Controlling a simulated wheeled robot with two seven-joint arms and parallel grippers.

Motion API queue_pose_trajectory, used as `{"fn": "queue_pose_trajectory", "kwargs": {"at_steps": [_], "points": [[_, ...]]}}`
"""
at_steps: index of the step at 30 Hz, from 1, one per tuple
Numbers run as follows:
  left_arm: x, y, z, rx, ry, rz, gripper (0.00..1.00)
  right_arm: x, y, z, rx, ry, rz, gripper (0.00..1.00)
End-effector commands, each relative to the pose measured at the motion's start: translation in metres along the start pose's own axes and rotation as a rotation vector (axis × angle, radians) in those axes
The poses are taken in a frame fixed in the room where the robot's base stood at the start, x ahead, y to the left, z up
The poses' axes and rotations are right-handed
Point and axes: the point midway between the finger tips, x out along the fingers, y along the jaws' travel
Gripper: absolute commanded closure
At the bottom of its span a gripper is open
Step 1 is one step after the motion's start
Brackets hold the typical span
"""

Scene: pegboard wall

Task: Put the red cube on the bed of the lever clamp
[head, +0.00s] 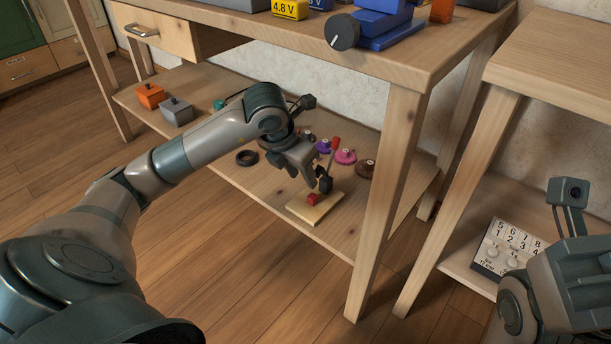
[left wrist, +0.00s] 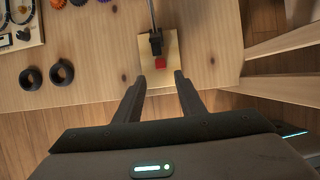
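The red cube (head: 313,199) sits on the pale wooden board of the lever clamp on the lower shelf, close in front of the clamp's dark body (head: 325,184). The red-handled lever (head: 334,146) stands up and leans. In the left wrist view the red cube (left wrist: 160,63) touches or nearly touches the dark clamp head (left wrist: 156,43); I cannot tell whether it lies under the clamp's tip.
Dark rings (head: 247,157) and coloured knobs (head: 346,156) lie on the shelf near the clamp. Orange (head: 150,96) and grey (head: 177,111) blocks stand further left. The tabletop (head: 270,28) overhangs the shelf, and a table leg (head: 388,190) rises right of the board.

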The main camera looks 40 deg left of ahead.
Motion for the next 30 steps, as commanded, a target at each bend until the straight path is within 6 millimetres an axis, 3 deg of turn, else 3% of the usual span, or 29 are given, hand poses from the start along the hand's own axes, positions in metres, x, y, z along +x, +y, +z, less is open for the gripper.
{"fn": "queue_pose_trajectory", "kwargs": {"at_steps": [6,30], "points": [[-0.0151,-0.0003,0.0001,0.001,0.000,-0.001,0.64,-0.0003,0.0032,0.0047,-0.011,-0.026,0.006,1.00],[-0.0151,-0.0003,-0.0002,0.000,0.000,-0.001,0.64,-0.0002,0.0035,0.0043,-0.013,-0.025,0.005,1.00]]}}
